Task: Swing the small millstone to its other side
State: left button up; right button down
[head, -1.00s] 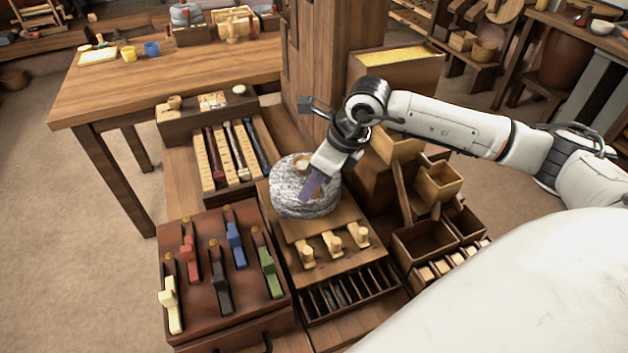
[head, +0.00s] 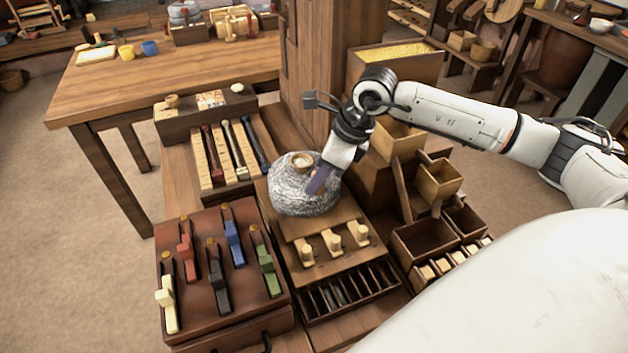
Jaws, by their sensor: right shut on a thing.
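The small millstone (head: 292,196) is a round, rough grey stone on a wooden stand in the middle of the head view. A pale wooden piece (head: 301,161) shows at the centre of its top. My right gripper (head: 318,181) reaches down from the upper right and is shut at the right part of the stone's top. What lies between its fingers is hidden by the gripper itself, so I cannot see whether it is a handle or the stone. My left gripper is not in view.
Wooden pegs (head: 332,240) stand in front of the stone. A brown box with coloured levers (head: 205,290) is at front left, a slatted rack (head: 215,165) behind it. Open wooden bins (head: 425,240) stand on the right. A thick post (head: 325,60) rises behind.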

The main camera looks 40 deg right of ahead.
aim_at(328, 185)
jog(key=d+n+b, duration=0.1)
jog(key=n, duration=0.2)
jog(key=shift+d+g+y, duration=0.4)
jog(key=shift+w+d+n+g+y+b, duration=0.25)
jog(key=shift+d+n+g+b, duration=0.3)
jog(key=shift+n, duration=0.65)
jog(key=shift+d, duration=0.15)
jog(key=shift+r, duration=0.1)
jog(key=c, duration=1.6)
grip_release()
jog(key=shift+s, duration=0.1)
